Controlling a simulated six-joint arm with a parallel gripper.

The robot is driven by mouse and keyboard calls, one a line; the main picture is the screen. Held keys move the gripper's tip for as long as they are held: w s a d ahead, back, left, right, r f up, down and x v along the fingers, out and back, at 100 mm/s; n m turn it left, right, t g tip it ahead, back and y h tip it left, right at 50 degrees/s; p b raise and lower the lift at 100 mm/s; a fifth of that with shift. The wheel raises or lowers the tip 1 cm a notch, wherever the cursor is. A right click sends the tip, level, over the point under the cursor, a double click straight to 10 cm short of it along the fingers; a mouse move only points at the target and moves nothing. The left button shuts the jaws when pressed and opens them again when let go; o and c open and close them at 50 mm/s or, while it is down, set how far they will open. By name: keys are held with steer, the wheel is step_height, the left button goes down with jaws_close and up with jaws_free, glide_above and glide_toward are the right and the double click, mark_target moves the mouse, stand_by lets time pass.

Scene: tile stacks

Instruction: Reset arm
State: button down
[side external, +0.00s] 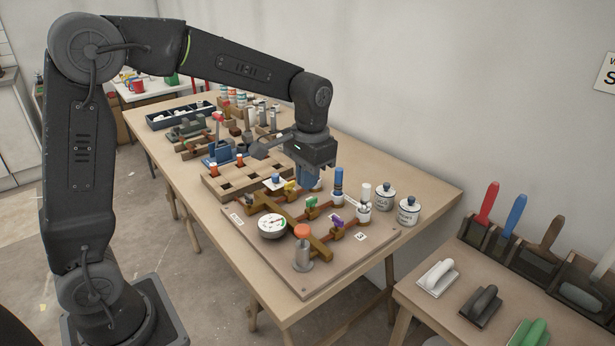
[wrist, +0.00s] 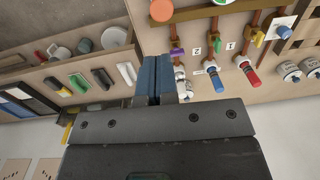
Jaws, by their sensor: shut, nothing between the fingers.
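My gripper (side external: 309,182) hangs from the bent arm over the rear part of a wooden board (side external: 341,274) on the workbench. Its blue fingers are together and nothing is between them. In the wrist view the fingers (wrist: 156,62) lie side by side, touching. In the side view the fingers overlap part of the board's fittings, so how far above them they are I cannot tell.
The board carries brown pipes, a round gauge (side external: 272,226), an orange-topped post (side external: 302,250), coloured valves and a blue cylinder (side external: 338,183). Two white jars (side external: 408,210) stand behind. A side table (side external: 415,311) holds trowel-like tools (side external: 438,277). A wall stands behind the bench.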

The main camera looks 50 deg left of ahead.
steer(key=s+d+r+t, duration=0.1)
steer(key=s+r+t, duration=0.1)
steer(key=s, duration=0.8)
steer(key=s+d+r+t, duration=0.1)
steer(key=s+r+t, duration=0.2)
steer(key=s, duration=0.6)
steer(key=shift+s+d+t+h, duration=0.2)
steer(key=shift+s+t+h, duration=0.1)
steer(key=shift+s+t, duration=0.1)
